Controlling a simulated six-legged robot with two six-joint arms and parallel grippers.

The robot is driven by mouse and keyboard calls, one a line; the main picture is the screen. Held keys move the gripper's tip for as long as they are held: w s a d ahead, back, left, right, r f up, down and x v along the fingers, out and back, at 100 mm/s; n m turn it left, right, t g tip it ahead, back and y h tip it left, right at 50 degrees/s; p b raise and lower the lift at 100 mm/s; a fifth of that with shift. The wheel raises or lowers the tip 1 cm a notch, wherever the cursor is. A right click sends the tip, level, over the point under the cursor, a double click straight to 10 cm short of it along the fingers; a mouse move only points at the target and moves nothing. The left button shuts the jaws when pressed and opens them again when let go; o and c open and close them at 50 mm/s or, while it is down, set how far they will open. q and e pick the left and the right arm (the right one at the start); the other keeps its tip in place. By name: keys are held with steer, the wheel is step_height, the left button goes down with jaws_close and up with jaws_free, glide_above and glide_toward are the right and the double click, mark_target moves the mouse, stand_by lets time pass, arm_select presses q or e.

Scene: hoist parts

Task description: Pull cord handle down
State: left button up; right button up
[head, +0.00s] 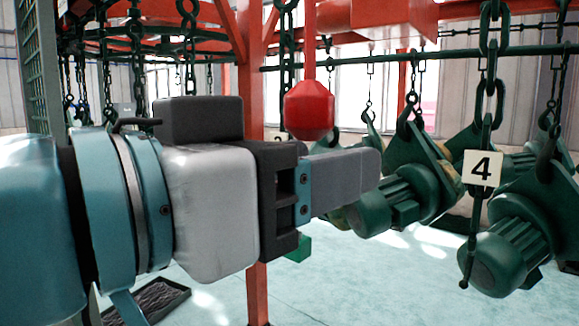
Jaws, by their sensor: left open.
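A red faceted handle (309,110) hangs from a straight red cord (310,40) in the middle of the head view. A small green block (299,248) shows just under my gripper, partly hidden behind it; I cannot tell what it hangs from. My left gripper (365,172) reaches in from the left with its grey fingers pointing right. It is open, seen side-on, with nothing visible between the fingers. The fingers are just below the red handle in the picture and overlap its lower edge closely; I cannot tell the depth between them. My right gripper is out of view.
A red post (257,290) stands behind my gripper. Green motors (401,205) hang on chains at the right, near a white tag marked 4 (483,168). A green horizontal bar (440,58) crosses above. A dark tray (150,298) lies on the floor, lower left.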

arm_select(q)
steer(key=b+v, duration=0.3)
steer(key=v, duration=1.3)
steer(key=shift+s+a+b, duration=0.25)
steer(key=shift+b, duration=0.05)
steer(key=shift+d, duration=0.1)
